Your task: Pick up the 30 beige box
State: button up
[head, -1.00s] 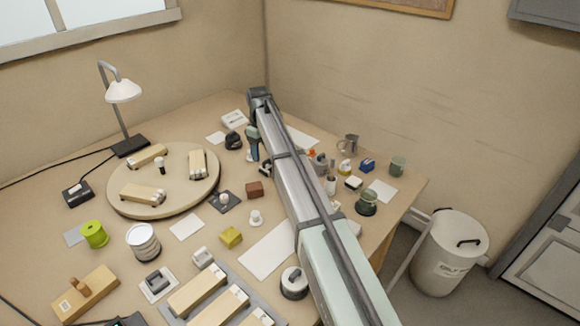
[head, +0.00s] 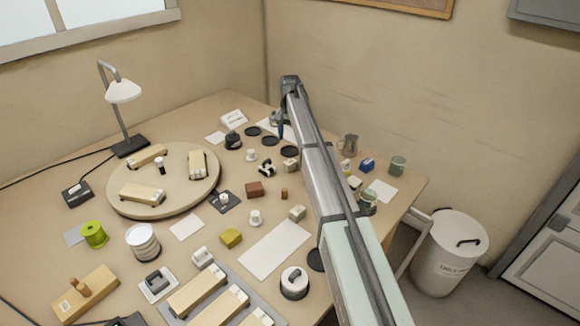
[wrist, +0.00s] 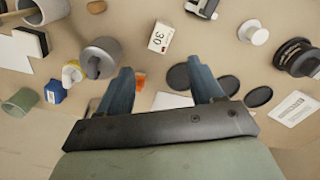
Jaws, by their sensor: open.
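The beige box (wrist: 161,37) with a dark "30" and a red mark on its face sits on the bench in the wrist view. It lies just beyond the space between my fingertips. In the head view what looks like the same small box (head: 290,166) stands close to the left side of my arm. My gripper (wrist: 161,72) is open, with its two blue-grey fingers apart and nothing between them. In the head view my gripper (head: 281,128) hangs over the back of the bench, and its fingers are small there.
Black discs (wrist: 228,85) lie right of the box in the wrist view, and a white knob (wrist: 252,32) stands beyond them. A grey cylinder (wrist: 100,57) and a blue box (wrist: 55,92) are to the left. A round board (head: 165,180) and lamp (head: 123,92) stand farther left in the head view.

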aim_at(290, 161)
notch_tip(290, 161, down, 14)
jog(key=m, duration=0.6)
dwell(0.7)
jog(key=shift+r, duration=0.1)
jog(key=c, duration=1.1)
